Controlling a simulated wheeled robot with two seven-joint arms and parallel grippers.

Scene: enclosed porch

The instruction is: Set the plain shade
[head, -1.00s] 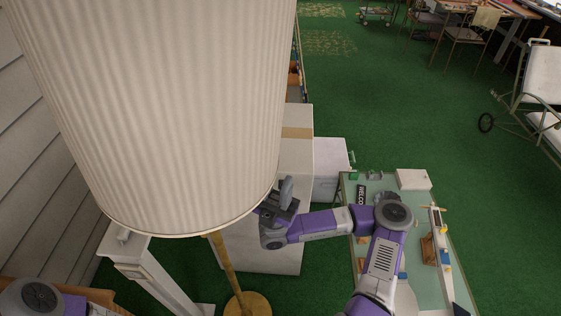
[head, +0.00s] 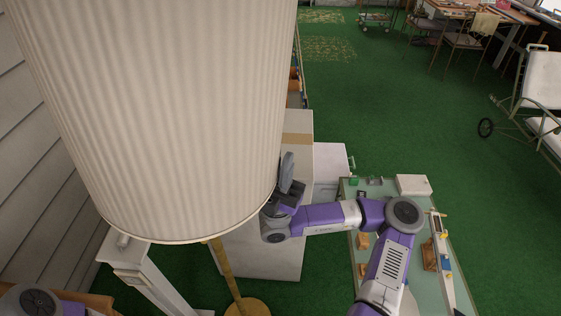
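A large cream pleated lampshade (head: 175,110) fills the upper left of the head view, close to the camera. Its lower rim hangs over a brass floor-lamp pole (head: 228,272) with a round brass base (head: 247,307). My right gripper (head: 287,174) is at the shade's lower right edge, with a grey finger pointing up beside it. Part of the gripper is hidden behind the shade, so I cannot tell whether it touches or grips it. My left arm shows only at the bottom left corner, and its gripper is out of view.
A white cabinet (head: 298,160) stands behind the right gripper. A green-topped table (head: 440,295) with small items lies under my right arm. A white pedestal (head: 135,275) is left of the lamp pole. A wheeled lounger (head: 541,85) is far right.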

